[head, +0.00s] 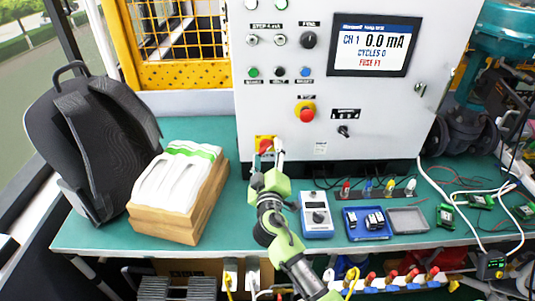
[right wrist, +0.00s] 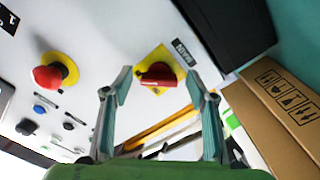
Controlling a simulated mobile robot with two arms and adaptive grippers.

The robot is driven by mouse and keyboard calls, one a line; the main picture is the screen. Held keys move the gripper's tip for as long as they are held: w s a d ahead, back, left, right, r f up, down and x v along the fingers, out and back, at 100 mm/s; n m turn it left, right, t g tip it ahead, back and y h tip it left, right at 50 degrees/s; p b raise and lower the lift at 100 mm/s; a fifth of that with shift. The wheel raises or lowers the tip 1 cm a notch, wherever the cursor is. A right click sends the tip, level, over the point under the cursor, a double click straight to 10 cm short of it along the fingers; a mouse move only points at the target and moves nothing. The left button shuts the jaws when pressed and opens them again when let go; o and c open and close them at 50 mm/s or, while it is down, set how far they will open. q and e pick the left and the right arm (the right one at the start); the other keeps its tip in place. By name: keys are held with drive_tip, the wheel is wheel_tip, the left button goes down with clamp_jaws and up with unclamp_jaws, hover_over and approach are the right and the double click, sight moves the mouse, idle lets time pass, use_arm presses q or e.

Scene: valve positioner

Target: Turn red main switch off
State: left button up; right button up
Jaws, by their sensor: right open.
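The red main switch (head: 265,146) is a red rotary handle on a yellow square plate, low on the left of the grey cabinet front. In the right wrist view the switch (right wrist: 158,76) shows whole, with a small label beside its plate. My right gripper (head: 269,158) is in front of the switch and partly covers it in the head view. In the right wrist view the gripper (right wrist: 159,88) is open, with one finger to each side of the handle. No contact with the handle can be made out. My left gripper is not in view.
A red emergency button (head: 306,112) sits up and right of the switch. A cardboard box with white packs (head: 180,195) and a black backpack (head: 88,140) stand on the left. A blue meter (head: 316,214) and trays (head: 408,220) lie on the bench to the right.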

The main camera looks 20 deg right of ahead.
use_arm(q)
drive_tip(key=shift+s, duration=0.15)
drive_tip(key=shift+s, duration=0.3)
use_arm(e)
drive_tip(key=c, duration=1.1)
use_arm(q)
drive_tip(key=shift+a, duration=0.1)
use_arm(e)
drive_tip(key=n, duration=0.3)
drive_tip(key=shift+r, duration=0.1)
drive_tip(key=n+p, duration=0.1)
drive_tip(key=n, duration=0.2)
drive_tip(key=n+p, duration=0.1)
drive_tip(key=n, duration=0.5)
drive_tip(key=shift+s+r+p, duration=0.1)
drive_tip(key=shift+r+p, duration=0.25)
drive_tip(key=shift+p, duration=0.05)
use_arm(q)
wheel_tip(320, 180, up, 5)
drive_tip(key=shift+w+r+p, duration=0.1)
drive_tip(key=shift+p, duration=1.1)
use_arm(e)
drive_tip(key=n, duration=0.5)
drive_tip(key=shift+n, duration=0.4)
